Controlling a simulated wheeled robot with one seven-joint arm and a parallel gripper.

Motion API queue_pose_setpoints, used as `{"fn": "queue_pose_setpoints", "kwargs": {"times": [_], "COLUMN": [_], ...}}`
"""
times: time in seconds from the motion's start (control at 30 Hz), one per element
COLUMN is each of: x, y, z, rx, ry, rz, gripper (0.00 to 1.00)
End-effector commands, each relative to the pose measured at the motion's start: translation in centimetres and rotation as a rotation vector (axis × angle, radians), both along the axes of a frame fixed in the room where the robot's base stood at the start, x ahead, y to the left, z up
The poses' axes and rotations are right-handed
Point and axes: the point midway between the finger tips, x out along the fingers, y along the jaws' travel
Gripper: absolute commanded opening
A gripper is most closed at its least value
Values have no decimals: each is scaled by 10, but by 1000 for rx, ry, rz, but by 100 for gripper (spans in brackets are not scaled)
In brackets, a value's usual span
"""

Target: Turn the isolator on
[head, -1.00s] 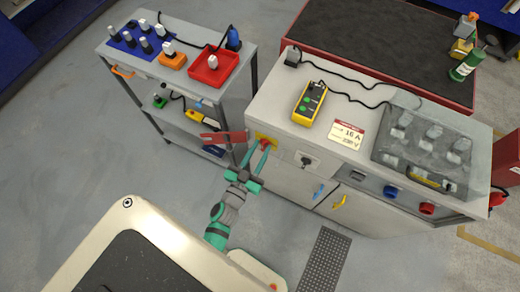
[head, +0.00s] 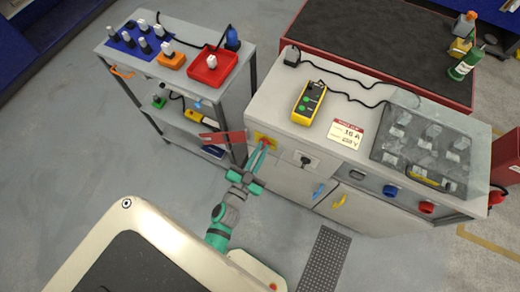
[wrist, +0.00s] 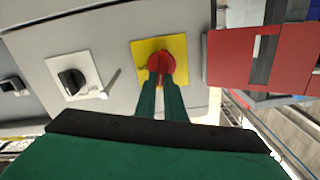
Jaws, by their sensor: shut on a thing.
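The isolator is a red rotary knob (wrist: 161,64) on a yellow square plate (wrist: 178,45) on the cabinet's front. The plate also shows in the head view (head: 262,138), where the fingers mostly cover the knob. My gripper (wrist: 160,80) is shut on the red knob, with one green finger on each side of it. In the head view my gripper (head: 260,150) reaches up to the cabinet front from below. The fingers hide the lower part of the knob, and I cannot clearly read its angle.
A red slotted bracket (wrist: 262,58) sticks out right beside the plate. A black switch on a white plate (wrist: 75,76) sits on the other side. Blue (head: 318,190) and yellow (head: 340,201) door handles are lower down. A grey trolley (head: 228,92) stands to the left.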

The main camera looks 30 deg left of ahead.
Motion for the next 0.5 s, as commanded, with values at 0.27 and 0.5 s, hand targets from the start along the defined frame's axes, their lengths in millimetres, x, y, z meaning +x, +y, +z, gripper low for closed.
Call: {"fn": "queue_pose_setpoints", "kwargs": {"times": [0.27, 0.5], "x": [0, 1], "y": [-5, -8], "z": [-2, -5], "rx": [263, 490], "ry": [31, 57], "rz": [0, 0], "gripper": [0, 0]}}
